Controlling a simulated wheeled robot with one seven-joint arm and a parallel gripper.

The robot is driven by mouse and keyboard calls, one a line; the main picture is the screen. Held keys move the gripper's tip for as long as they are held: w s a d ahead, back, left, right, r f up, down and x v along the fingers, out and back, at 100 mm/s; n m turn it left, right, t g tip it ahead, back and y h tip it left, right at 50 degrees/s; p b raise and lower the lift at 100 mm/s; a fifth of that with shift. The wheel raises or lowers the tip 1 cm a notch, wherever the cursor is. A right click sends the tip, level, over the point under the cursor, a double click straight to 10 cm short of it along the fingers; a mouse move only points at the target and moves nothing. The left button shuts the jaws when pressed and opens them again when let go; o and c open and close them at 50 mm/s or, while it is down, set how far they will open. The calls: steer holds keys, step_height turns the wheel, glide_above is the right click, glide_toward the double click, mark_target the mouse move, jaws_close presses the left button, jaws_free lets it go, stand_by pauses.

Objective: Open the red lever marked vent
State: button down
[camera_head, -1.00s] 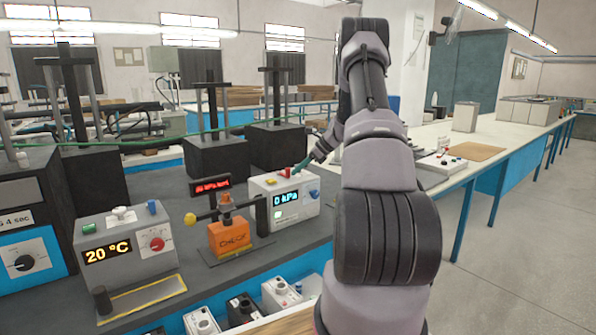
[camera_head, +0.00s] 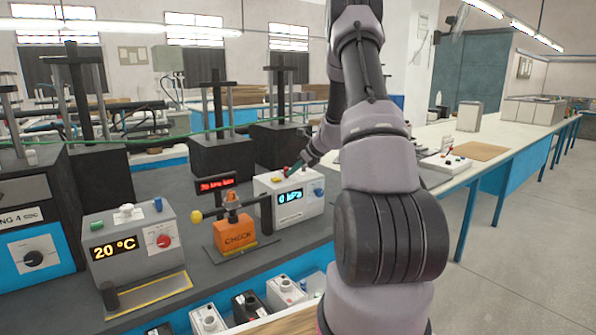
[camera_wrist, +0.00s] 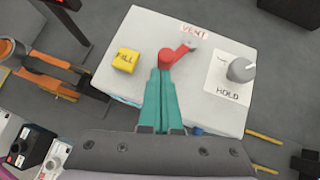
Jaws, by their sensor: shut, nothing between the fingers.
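The red lever (camera_wrist: 174,55) is on top of the white "0 kPa" box (camera_wrist: 146,22), beside a red "VENT" label (camera_wrist: 194,31), in the wrist view. Its grey tip points up and right towards the label. In the head view the lever (camera_head: 286,171) is a small red spot on the box (camera_head: 295,209). My gripper (camera_wrist: 160,72) has teal fingers, shut and empty. Their tips are at the lower left of the lever, touching or very close; I cannot tell which. In the head view my gripper (camera_head: 297,168) is over the box top, partly hidden by my arm.
A yellow "FILL" block (camera_wrist: 125,61) is left of the lever, and a grey "HOLD" knob (camera_wrist: 240,70) is right of it. An orange "CHECK" device (camera_head: 235,237) with a yellow-ended bar stands left of the box. A "20 °C" unit (camera_head: 132,245) stands further left.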

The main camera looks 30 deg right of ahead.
steer(key=shift+w+a, duration=0.1)
steer(key=shift+a, duration=0.35)
steer(key=shift+w+d, duration=0.4)
steer(key=shift+d, duration=0.35)
